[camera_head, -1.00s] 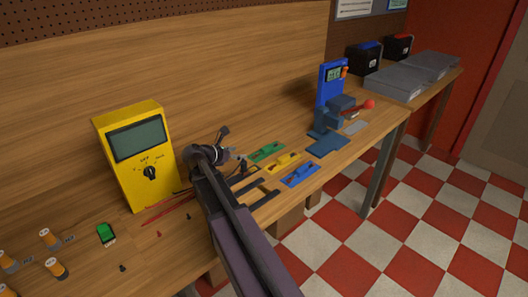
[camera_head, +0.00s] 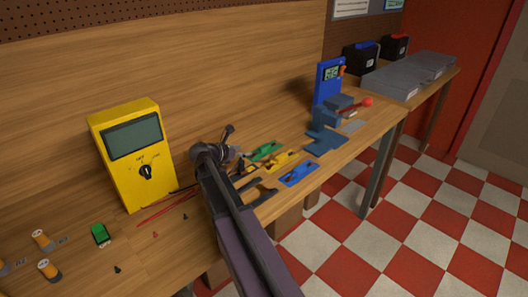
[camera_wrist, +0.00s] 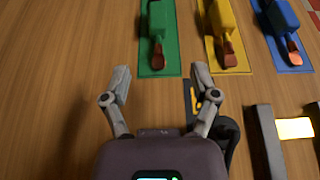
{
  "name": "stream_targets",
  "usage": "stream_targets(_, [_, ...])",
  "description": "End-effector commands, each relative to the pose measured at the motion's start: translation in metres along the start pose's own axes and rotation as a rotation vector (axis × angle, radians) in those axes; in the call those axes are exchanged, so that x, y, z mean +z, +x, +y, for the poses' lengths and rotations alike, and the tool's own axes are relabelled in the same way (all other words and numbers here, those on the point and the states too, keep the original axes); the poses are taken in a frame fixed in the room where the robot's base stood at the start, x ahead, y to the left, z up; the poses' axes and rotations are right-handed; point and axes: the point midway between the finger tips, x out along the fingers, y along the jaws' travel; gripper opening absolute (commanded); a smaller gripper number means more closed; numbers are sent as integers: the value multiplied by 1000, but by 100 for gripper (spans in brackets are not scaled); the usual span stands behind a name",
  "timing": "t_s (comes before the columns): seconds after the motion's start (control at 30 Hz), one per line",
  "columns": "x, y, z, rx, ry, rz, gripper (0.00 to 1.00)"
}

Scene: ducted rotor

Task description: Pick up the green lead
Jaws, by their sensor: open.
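The green lead (camera_wrist: 156,28) lies on a green mat (camera_wrist: 171,62) at the top of the wrist view, with a brown tip pointing towards my gripper. In the head view the green lead (camera_head: 265,150) lies on the bench just right of my arm. My gripper (camera_wrist: 161,82) is open and empty, its two fingers spread. The green lead is beyond the fingertips, roughly in line with the gap between them, and not touched.
A yellow lead (camera_wrist: 222,25) and a blue lead (camera_wrist: 283,20) lie on their own mats to the right. Dark bars (camera_wrist: 265,140) lie at lower right. Bare wood lies left of the green mat.

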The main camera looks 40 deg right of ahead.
Motion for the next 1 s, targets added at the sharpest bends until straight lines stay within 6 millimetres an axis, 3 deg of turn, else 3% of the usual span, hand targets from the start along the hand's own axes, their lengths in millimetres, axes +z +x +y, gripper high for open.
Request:
stream_targets(0.1, [-3,21,1,-1,0,0,77])
stream_targets(0.3, [-2,43,1,1,0,0,77])
stream_targets(0.83, [-1,50,1,2,-1,0,77])
stream_targets(1.0, [-2,61,3,2,-1,0,77])
